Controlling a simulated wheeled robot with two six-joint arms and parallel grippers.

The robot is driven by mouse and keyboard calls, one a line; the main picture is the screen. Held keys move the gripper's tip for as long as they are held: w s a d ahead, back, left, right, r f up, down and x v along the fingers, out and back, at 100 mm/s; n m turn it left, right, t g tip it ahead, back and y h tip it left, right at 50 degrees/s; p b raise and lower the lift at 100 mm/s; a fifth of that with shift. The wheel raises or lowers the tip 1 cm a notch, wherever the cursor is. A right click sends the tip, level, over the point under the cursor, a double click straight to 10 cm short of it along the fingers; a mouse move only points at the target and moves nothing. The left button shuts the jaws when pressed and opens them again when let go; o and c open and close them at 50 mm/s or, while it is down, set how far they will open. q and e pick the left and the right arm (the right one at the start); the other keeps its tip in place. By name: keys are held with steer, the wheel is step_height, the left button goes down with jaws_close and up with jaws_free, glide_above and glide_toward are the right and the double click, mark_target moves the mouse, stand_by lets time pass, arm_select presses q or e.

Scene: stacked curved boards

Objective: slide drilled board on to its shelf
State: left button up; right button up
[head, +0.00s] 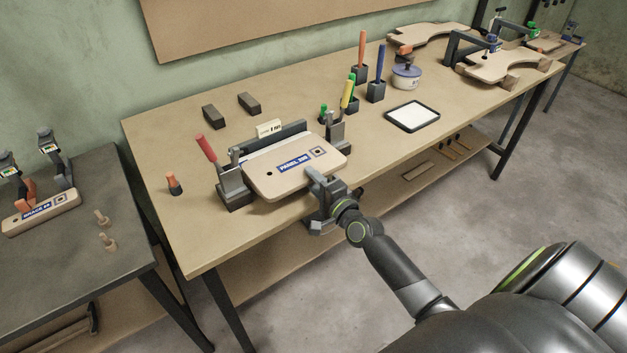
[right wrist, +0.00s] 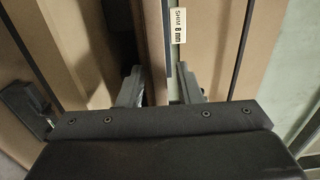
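The drilled board (head: 295,165) is a pale wooden panel with a blue "PANEL" label and dark holes. Contact with the board is unclear. My left gripper is out of view.
A small card (head: 269,128) stands behind the board. The wooden bench (head: 180,135) has a lower shelf (head: 392,200). A white-topped tray (head: 412,116), a pot (head: 406,75) and tool holders stand to the right. A dark side table (head: 70,265) is at left.

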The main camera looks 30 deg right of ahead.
steer(key=shift+f, duration=0.2)
steer(key=shift+s, duration=0.15)
steer(key=shift+s+d, duration=0.2)
steer(key=shift+s, duration=2.7)
steer(key=shift+o, duration=0.5)
steer(key=o, duration=0.5)
steer(key=shift+c, duration=0.2)
steer(key=shift+s, duration=0.1)
steer(key=s+d+b, duration=0.1)
steer(key=s+b, duration=0.3)
steer(key=s, duration=1.3)
steer(key=shift+d+b, duration=0.2)
steer(key=shift+b, duration=0.15)
